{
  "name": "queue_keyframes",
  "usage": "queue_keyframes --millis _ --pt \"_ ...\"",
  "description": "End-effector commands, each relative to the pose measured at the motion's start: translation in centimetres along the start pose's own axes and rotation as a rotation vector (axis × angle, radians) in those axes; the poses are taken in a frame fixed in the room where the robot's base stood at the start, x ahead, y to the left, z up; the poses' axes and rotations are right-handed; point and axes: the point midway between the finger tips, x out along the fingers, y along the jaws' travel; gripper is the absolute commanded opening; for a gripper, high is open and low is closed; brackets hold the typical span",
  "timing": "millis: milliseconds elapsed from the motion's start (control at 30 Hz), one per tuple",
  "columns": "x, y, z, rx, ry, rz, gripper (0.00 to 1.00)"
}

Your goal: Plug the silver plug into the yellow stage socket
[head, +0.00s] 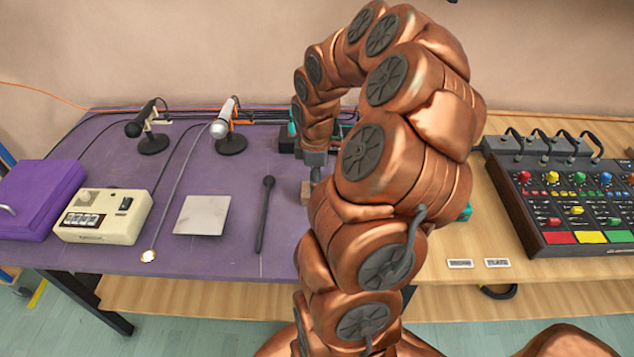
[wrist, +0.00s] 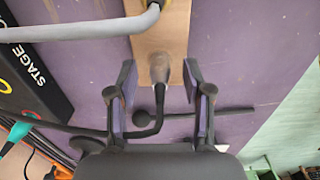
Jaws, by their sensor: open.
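My gripper (wrist: 158,80) is open, its two purple-padded fingers on either side of a dull grey metallic plug (wrist: 160,68). A black box marked STAGE (wrist: 38,98) is at the left of the wrist view, with part of a yellow ring, the yellow socket (wrist: 5,87), at the picture's edge. My arm hides much of this area in the head view.
A teal plug (wrist: 15,135) is by the stage box. Two microphones (head: 152,135) (head: 229,130) stand further left, and a mixer (head: 575,200) at right.

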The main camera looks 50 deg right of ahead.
Motion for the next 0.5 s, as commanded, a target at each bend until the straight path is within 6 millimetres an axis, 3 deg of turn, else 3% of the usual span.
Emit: queue_keyframes --millis 267,500 --pt "0.53 -0.04 0.03 0.0 -0.001 -0.001 0.5" --pt "0.49 -0.02 0.02 0.0 0.0 0.0 0.26"
